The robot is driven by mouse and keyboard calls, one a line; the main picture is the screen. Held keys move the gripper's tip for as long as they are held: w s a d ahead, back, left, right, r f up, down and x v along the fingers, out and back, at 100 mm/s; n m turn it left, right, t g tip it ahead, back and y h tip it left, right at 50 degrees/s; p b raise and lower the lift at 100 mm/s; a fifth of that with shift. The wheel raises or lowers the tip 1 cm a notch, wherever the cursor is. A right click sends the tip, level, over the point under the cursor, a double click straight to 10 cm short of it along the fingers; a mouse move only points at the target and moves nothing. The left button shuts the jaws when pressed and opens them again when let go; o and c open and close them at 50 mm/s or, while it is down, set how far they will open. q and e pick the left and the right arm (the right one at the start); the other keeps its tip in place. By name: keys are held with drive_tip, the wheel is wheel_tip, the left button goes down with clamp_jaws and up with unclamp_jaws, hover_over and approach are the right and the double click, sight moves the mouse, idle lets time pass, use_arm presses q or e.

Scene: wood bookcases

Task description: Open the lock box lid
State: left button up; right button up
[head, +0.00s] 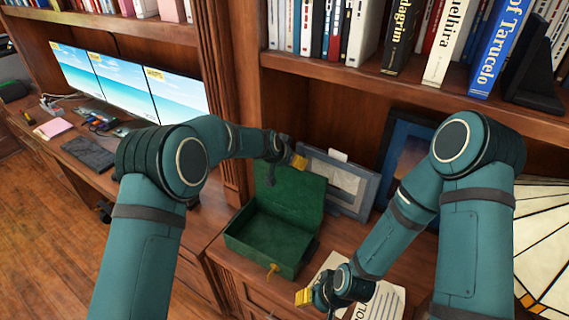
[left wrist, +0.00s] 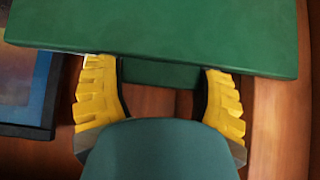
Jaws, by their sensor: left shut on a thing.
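The green lock box (head: 243,243) stands on the wooden counter, and its inside is visible and looks empty. Its lid (head: 288,193) is raised, standing roughly upright at the back. A yellow-gold key-like piece (head: 272,269) is at the box's front. My left gripper (head: 297,161) is at the top of the raised lid; in the left wrist view its yellow fingers (left wrist: 160,95) are apart with green lid (left wrist: 160,30) at them, and the exact contact is partly hidden. My right gripper (head: 304,297) is low in front of the box, to its right, apart from it; its finger gap is unclear.
A grey picture frame (head: 343,178) leans behind the box, with a darker blue frame (head: 400,150) to the right. A printed paper (head: 385,303) lies under my right arm. A stained-glass lamp shade (head: 540,240) stands far right. Bookshelves are above.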

use_arm(q)
drive_tip(key=shift+d+f, duration=0.2)
drive_tip(key=shift+f, duration=0.2)
drive_tip(key=shift+w+d+f, duration=0.25)
drive_tip(key=shift+w+d, duration=0.05)
drive_tip(key=shift+w, duration=0.05)
drive_tip(key=o, duration=1.2)
drive_tip(key=shift+o, duration=0.3)
drive_tip(key=shift+d, duration=0.15)
